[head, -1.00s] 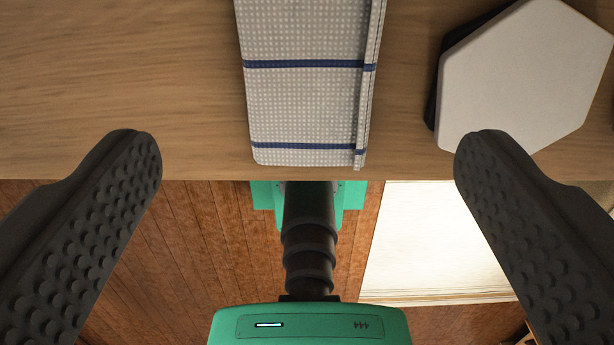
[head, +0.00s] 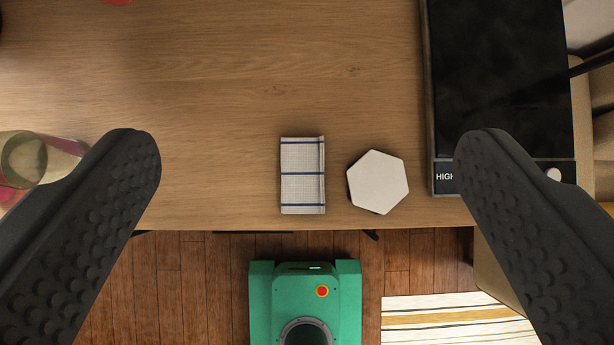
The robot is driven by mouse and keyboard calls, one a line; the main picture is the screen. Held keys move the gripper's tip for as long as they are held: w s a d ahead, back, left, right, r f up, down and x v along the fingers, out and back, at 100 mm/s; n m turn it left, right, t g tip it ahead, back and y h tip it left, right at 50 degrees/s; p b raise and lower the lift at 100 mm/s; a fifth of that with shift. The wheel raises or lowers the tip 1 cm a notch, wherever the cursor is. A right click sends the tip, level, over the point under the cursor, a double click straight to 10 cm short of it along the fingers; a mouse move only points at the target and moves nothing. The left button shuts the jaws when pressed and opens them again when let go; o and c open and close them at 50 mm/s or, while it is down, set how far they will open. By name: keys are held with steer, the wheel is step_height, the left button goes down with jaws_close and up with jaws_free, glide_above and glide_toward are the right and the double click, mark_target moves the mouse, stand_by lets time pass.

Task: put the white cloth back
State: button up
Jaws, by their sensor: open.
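The white cloth (head: 300,176) lies folded flat on the wooden table, near its front edge. It is pale with thin dark blue stripes. My gripper (head: 307,140) is open and empty, with its two dark ridged fingers wide apart on either side of the picture. The gripper is high above the table, and the cloth shows between the fingers, well below them and apart from both.
A white hexagonal piece (head: 379,181) on a dark one lies just right of the cloth. A black hotplate (head: 497,75) stands further right. A glass jar (head: 35,160) is at the left. The wooden table (head: 240,90) is clear behind the cloth.

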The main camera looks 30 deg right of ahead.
steer(key=s+r+t, duration=0.3)
steer(key=s+r, duration=0.3)
steer(key=r, duration=0.5)
steer(key=s+r+t, duration=0.4)
steer(key=s+r, duration=0.2)
steer(key=r, duration=0.5)
steer(key=shift+s+r, duration=0.15)
steer(key=shift+r, duration=0.2)
steer(key=shift+d, duration=0.1)
